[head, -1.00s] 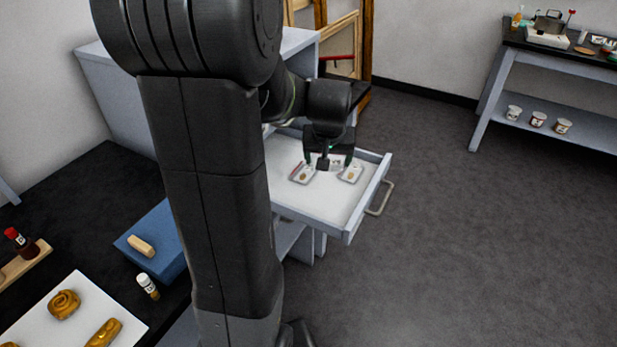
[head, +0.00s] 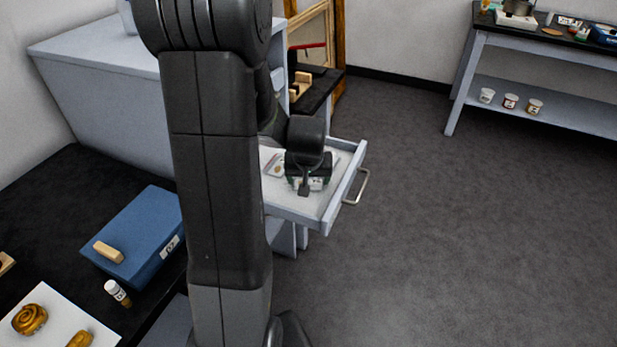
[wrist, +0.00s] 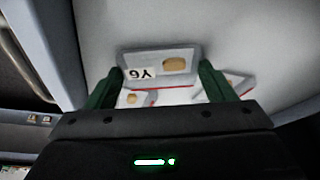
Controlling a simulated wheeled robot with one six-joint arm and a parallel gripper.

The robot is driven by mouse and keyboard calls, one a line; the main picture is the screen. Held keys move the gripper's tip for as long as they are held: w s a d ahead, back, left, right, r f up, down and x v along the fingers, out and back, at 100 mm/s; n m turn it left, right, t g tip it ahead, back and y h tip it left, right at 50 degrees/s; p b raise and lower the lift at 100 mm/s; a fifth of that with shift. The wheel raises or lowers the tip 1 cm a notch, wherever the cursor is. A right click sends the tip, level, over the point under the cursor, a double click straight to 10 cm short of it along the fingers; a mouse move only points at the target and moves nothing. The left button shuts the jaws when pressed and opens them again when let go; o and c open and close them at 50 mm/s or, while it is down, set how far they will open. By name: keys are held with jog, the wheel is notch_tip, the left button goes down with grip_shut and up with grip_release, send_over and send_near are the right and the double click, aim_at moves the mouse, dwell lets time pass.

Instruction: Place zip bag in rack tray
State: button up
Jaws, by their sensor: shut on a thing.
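My gripper (head: 305,185) is over the pulled-out white rack tray (head: 347,160) in the head view. In the wrist view its green fingers (wrist: 162,88) are shut on the sides of a clear zip bag (wrist: 187,53). Two more bags show lower in the wrist view, one at left (wrist: 133,99) and one at right (wrist: 236,82), partly hidden by my gripper.
The tray sticks out of a grey cabinet (head: 100,80) and has a handle (head: 357,187) at its front. A blue box (head: 140,225) with a tan block stands on the black table at left. The floor right of the tray is clear.

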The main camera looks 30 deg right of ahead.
jog(key=shift+f, duration=0.2)
jog(key=o, duration=1)
jog(key=shift+r, duration=0.1)
jog(key=shift+c, duration=0.2)
jog(key=shift+s+r, duration=0.1)
jog(key=shift+r, duration=0.4)
jog(key=p+v, duration=0.1)
jog(key=v, duration=1)
jog(key=shift+s+a+r, duration=0.1)
